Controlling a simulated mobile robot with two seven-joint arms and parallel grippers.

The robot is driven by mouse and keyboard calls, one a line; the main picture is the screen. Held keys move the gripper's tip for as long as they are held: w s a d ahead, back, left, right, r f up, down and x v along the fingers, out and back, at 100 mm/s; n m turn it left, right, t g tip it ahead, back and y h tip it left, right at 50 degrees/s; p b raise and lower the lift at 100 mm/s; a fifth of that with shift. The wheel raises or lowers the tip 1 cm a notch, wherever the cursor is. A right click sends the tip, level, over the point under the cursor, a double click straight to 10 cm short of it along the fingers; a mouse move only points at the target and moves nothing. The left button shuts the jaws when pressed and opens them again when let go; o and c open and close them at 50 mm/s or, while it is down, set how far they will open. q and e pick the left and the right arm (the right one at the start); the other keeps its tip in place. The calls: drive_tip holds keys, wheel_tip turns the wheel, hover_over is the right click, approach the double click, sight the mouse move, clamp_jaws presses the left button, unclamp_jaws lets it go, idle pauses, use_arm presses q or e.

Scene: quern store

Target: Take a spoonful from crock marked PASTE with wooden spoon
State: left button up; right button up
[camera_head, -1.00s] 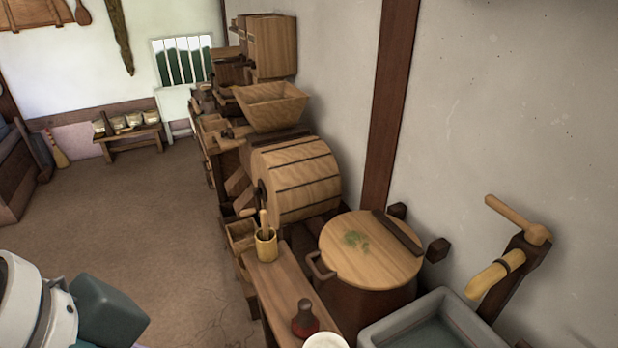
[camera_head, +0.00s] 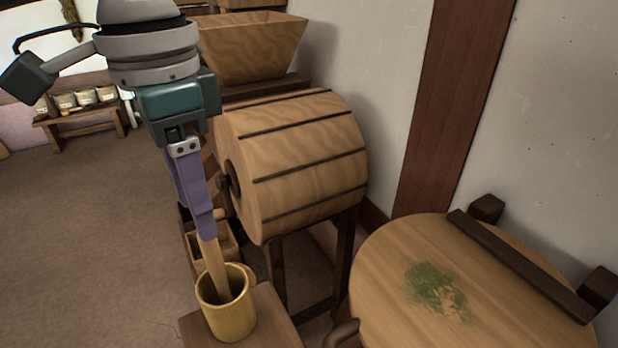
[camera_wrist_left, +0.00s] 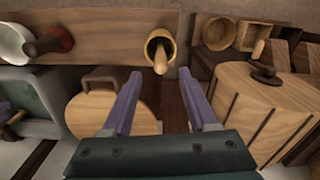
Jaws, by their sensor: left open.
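A wooden handle (camera_head: 213,266), which looks like the wooden spoon's, stands tilted in a yellow-brown pot (camera_head: 233,318) at the end of a wooden bench; its lower end is hidden inside. My left gripper (camera_head: 207,236) points down above the pot, its purple fingers at the handle's top. In the left wrist view the gripper (camera_wrist_left: 160,74) is open, and the handle (camera_wrist_left: 160,60) shows ahead, between the fingertips' lines. I cannot tell if they touch. Several small pale crocks (camera_head: 85,97) stand on a far bench; their labels are unreadable. My right gripper is not in view.
A wooden drum (camera_head: 300,165) stands close right of my left gripper, with a hopper (camera_head: 255,50) behind. A round wooden lid (camera_head: 400,270) with a green smear lies at lower right. A dark red-knobbed object (camera_wrist_left: 52,42) and white bowl (camera_wrist_left: 14,42) share the bench. Floor at left is clear.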

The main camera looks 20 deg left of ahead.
sight(215, 264)
use_arm(q)
wheel_tip(215, 264, down, 9)
drive_tip(key=shift+w+f+b, duration=0.1)
drive_tip(key=shift+b, duration=0.75)
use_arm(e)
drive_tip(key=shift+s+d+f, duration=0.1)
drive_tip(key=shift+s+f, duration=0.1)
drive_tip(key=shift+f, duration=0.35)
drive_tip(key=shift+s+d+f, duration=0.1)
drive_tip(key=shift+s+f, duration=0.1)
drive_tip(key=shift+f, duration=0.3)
use_arm(q)
clamp_jaws()
